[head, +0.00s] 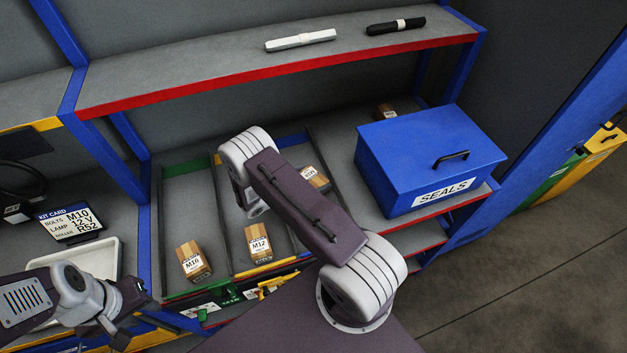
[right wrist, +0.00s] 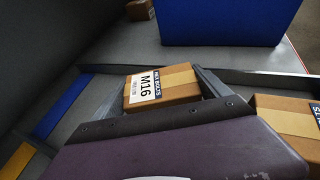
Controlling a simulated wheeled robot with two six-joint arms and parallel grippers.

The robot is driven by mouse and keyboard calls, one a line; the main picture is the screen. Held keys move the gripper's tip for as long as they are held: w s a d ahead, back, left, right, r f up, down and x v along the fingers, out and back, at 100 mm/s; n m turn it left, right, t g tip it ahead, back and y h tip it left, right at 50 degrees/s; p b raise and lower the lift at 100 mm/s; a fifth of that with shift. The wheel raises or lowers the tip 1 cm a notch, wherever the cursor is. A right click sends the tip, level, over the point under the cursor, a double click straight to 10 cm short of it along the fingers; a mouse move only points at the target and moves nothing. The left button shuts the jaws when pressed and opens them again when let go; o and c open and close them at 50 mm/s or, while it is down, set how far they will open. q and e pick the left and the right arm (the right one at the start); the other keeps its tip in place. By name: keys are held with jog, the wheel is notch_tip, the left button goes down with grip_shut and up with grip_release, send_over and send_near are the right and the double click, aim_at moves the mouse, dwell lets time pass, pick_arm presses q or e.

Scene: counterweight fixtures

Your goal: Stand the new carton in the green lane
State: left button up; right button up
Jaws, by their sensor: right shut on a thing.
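A brown carton labelled "HEX BOLTS M16" (right wrist: 160,88) is between the fingers of my right gripper (right wrist: 165,76), which is shut on it.
An M12 carton (head: 258,243) stands in the lane beside it. A kit card (head: 72,222) and white tray (head: 100,258) are left.

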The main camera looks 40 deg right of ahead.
aim_at(313, 176)
jog(key=shift+w+r, duration=0.1)
jog(key=shift+r, duration=0.5)
notch_tip(313, 176, up, 3)
jog(key=shift+f+b, duration=0.1)
jog(key=shift+b, duration=0.65)
jog(key=s+d+r+b, duration=0.2)
jog(key=s+d+r, duration=0.5)
jog(key=s, duration=0.2)
jog(key=shift+d+b, duration=0.15)
jog(key=shift+b, duration=0.15)
jog(key=shift+s+r, duration=0.1)
